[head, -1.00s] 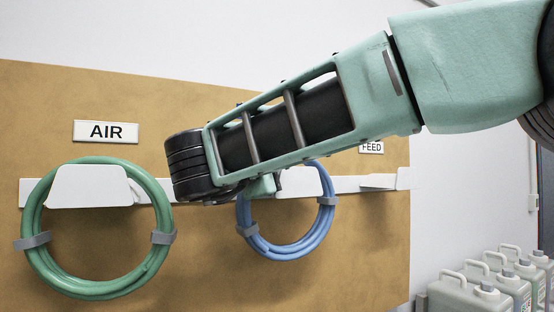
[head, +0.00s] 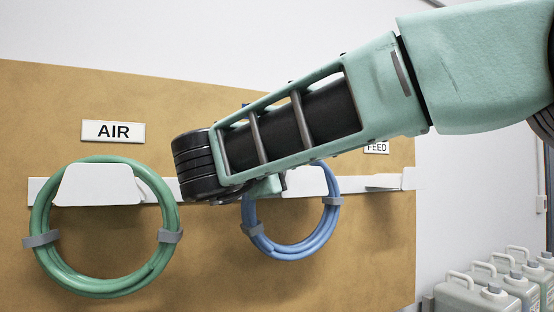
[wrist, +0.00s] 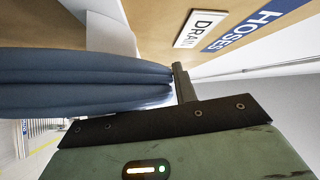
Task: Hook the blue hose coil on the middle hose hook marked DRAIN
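The blue hose coil (head: 292,248) hangs at the middle white hook (head: 304,181) in the head view. Its lower loop shows below the hook and its right side passes by the hook plate's right end. My arm hides its top left, so I cannot see fully how it sits on the hook. In the wrist view the coil (wrist: 75,85) is large and close, against a finger of my gripper (wrist: 182,84). My gripper (head: 264,187) is at the coil's upper left; its second finger is hidden. The DRAIN label (wrist: 200,28) shows in the wrist view.
A green hose coil (head: 48,254) hangs on the left hook (head: 100,185) under the AIR label (head: 113,131). The right hook (head: 384,182), under the FEED label (head: 376,148), is empty. Grey jugs (head: 462,297) stand at lower right.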

